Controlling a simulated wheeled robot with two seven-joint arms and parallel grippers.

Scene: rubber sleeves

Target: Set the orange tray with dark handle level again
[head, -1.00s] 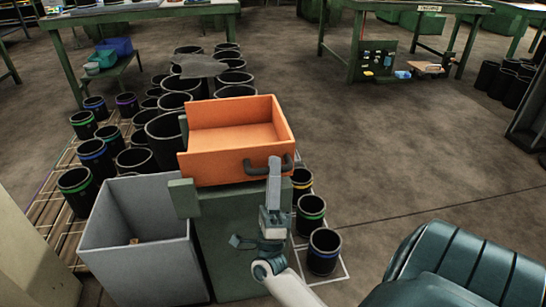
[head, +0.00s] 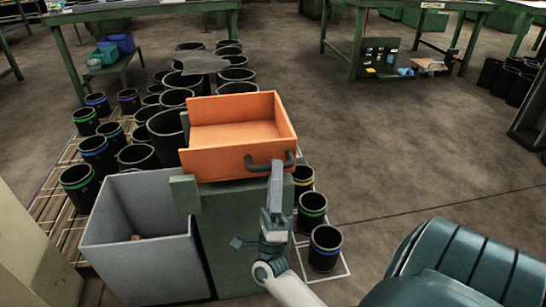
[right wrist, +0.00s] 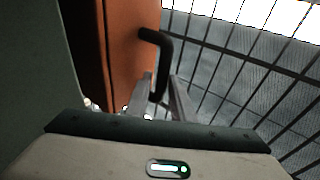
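The orange tray (head: 215,163) is an open box on top of a green stand (head: 235,225). Its front rim runs lower at the left than at the right in the head view; I cannot tell the exact tilt. Its dark handle (head: 256,165) is on the right part of the front wall. My right gripper (head: 277,166) is at the handle, partly covering it. In the right wrist view, the two fingers (right wrist: 163,88) stand apart with the lower end of the handle (right wrist: 164,50) between them, beside the orange wall (right wrist: 120,45). My left gripper is out of view.
A grey open bin (head: 140,255) stands left of the stand, with a small brown thing inside. Several black sleeves with coloured bands stand behind, left and right (head: 325,248) of the stand.

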